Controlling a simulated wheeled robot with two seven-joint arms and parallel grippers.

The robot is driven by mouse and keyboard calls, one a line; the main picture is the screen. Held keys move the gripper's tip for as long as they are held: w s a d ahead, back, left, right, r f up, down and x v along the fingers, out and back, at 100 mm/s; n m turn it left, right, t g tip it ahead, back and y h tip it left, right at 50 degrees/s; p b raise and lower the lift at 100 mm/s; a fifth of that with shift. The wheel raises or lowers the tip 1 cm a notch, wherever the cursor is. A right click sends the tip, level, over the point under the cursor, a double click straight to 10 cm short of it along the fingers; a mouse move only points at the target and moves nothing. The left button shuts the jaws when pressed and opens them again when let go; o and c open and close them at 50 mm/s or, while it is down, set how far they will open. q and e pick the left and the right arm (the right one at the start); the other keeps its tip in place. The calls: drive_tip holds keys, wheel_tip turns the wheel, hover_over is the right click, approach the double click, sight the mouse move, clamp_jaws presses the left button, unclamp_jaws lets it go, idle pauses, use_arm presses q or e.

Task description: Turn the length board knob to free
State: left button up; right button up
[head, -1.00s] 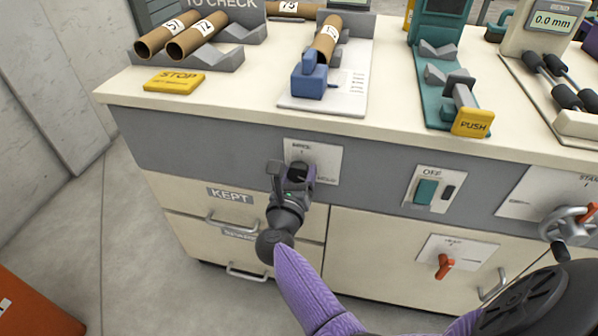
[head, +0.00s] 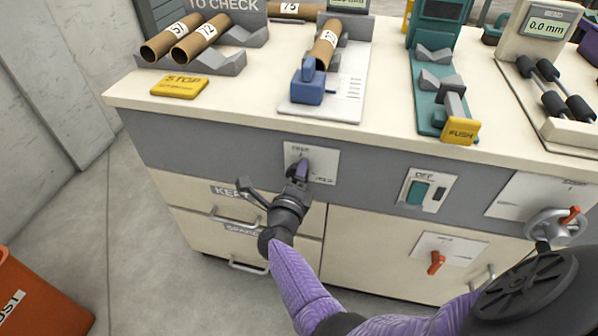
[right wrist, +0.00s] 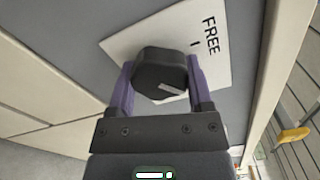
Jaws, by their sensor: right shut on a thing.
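The length board knob (right wrist: 160,68) is dark grey and faceted, with a pale pointer line on its face, in front of a white plate (right wrist: 115,47) in the right wrist view. The word FREE and a short tick stand on the plate, above and right of the knob. The pale line lies at the knob's lower right, apart from the tick. My right gripper (right wrist: 161,82) is shut on the knob, one purple finger on each side. In the head view the plate (head: 325,165) shows on the grey front panel, and my right gripper (head: 300,172) largely hides the knob. My left gripper is out of view.
Right of the plate are a green switch under OFF (head: 417,191), a red-handled knob (head: 436,262) and a handwheel (head: 556,227). Drawers with handles (head: 234,217) lie below. The worktop above holds cardboard tubes (head: 201,37) and a blue block (head: 308,82).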

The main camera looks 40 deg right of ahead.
drive_tip(key=n+p, duration=0.1)
drive_tip(key=n, duration=0.2)
drive_tip(key=shift+r+n, duration=0.15)
drive_tip(key=shift+n, duration=0.25)
drive_tip(key=n+p, duration=0.1)
drive_tip(key=n, duration=0.4)
drive_tip(key=shift+n, duration=1.2)
drive_tip(key=o, duration=1.3)
